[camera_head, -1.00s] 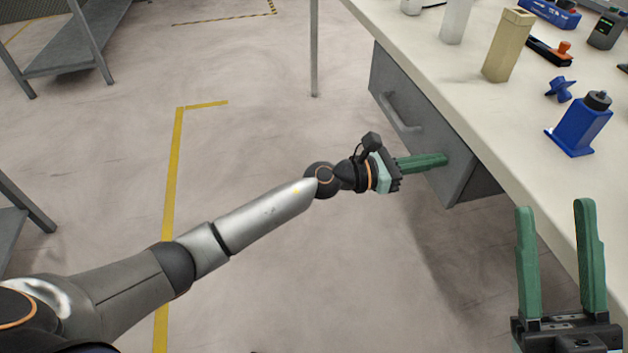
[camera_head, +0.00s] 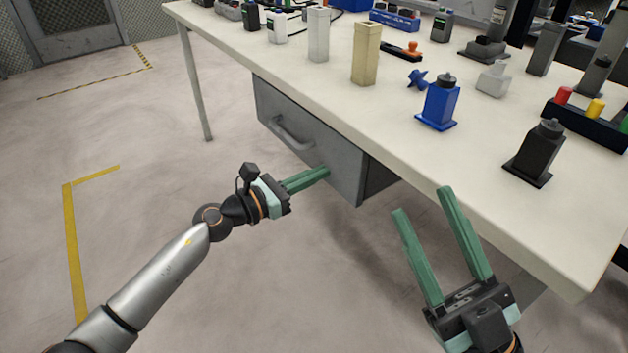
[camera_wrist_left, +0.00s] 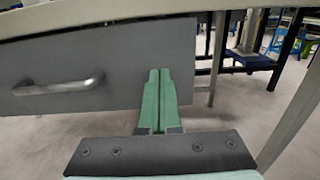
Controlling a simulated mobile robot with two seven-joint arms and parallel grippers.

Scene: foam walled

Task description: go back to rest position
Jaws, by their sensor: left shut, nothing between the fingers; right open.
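My left gripper (camera_head: 306,180) is shut and empty, with its green fingers together. In the head view its tips are in front of the grey drawer's face (camera_head: 335,178), to the right of the handle (camera_head: 292,135). The left wrist view shows the same shut fingers (camera_wrist_left: 158,75) pointing at the right part of the drawer front (camera_wrist_left: 110,55). I cannot tell whether the tips touch it. My right gripper (camera_head: 422,200) is open and empty, close to the table's front edge, with its fingers pointing up and slightly left in the head view.
The white table (camera_head: 390,110) carries a blue bottle-like part (camera_head: 438,104), a beige block (camera_head: 366,54), a black part (camera_head: 535,153) and a dark rack (camera_head: 590,120) with coloured pieces. The drawer looks closed. Open floor (camera_head: 140,220) lies to the left.

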